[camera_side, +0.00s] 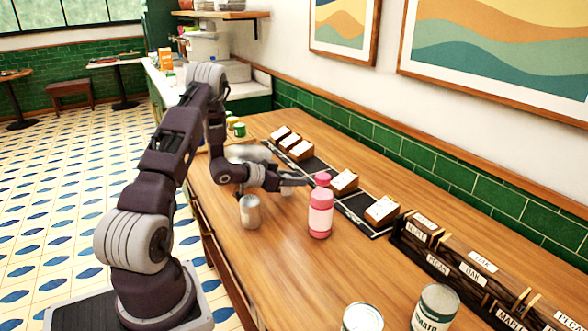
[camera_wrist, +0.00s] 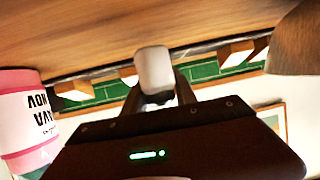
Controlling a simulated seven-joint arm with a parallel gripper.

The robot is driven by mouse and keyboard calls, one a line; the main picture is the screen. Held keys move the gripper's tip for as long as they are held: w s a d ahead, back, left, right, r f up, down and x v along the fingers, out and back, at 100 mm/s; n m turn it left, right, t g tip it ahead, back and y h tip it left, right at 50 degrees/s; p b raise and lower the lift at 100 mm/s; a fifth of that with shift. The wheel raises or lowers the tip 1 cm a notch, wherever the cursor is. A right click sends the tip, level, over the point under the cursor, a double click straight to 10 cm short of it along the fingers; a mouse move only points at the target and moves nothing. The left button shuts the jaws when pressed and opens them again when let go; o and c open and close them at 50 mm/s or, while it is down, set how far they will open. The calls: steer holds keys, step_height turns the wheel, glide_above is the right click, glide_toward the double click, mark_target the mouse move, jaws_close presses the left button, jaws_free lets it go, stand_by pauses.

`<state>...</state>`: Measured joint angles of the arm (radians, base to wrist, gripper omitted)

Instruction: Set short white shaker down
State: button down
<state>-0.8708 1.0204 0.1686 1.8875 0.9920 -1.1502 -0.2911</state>
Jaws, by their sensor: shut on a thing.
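The short white shaker (camera_wrist: 154,70) is between the two fingers of my gripper (camera_wrist: 158,98) in the wrist view, which shows the scene upside down. In the side view my gripper (camera_side: 300,182) is low over the wooden table, and a small pale part of the shaker (camera_side: 287,189) shows under it. The arm and fingers hide most of the shaker there. I cannot tell whether its base touches the table.
A pink bottle (camera_side: 320,210) stands close to the right of my gripper, a metal can (camera_side: 250,212) to its left. Behind lies a dark strip (camera_side: 356,207) with several labelled wooden blocks. Two cans (camera_side: 435,306) stand at the front. Table between is bare.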

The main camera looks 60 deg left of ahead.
steer(key=shift+f, duration=0.35)
steer(key=shift+f, duration=0.55)
steer(key=c, duration=0.9)
jaws_free()
